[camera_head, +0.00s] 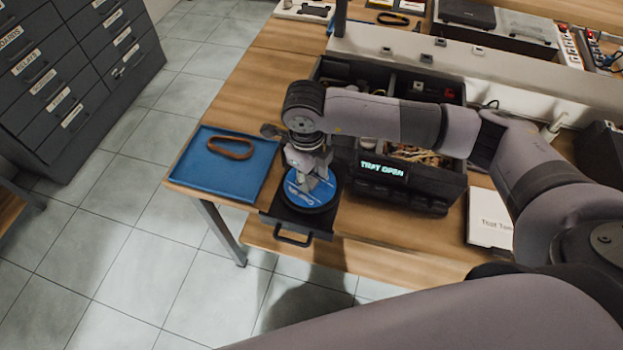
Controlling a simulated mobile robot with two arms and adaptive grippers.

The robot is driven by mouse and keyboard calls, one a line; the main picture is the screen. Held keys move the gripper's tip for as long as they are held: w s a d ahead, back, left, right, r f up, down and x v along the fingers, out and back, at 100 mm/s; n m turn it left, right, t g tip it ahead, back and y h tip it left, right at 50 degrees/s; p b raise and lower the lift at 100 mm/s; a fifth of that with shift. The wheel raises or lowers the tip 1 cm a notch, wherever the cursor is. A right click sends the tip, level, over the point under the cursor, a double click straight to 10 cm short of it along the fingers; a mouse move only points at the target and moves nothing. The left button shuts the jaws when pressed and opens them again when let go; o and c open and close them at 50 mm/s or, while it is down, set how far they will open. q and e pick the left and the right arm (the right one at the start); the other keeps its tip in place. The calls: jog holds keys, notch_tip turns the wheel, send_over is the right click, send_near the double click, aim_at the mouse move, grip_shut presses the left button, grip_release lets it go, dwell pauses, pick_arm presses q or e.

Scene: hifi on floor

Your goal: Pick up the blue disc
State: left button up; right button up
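The blue disc (318,197) lies flat on a black pulled-out tray (273,213) with a front handle, at the table's front edge. My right gripper (311,184) points down over the disc, with its fingertips at or just above the disc's middle. The fingers cover part of the disc, and I cannot tell whether they touch it or how far apart they are. The black device (410,190) to the right shows lit text reading "TRAY OPEN". My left gripper is not in view.
A blue mat (210,178) with a brown ring-shaped band (231,148) lies left of the disc. The black device's open top holds small parts. A white labelled box (488,216) stands to the right. Dark drawer cabinets (75,75) stand at far left beyond clear tiled floor.

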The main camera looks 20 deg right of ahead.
grip_shut()
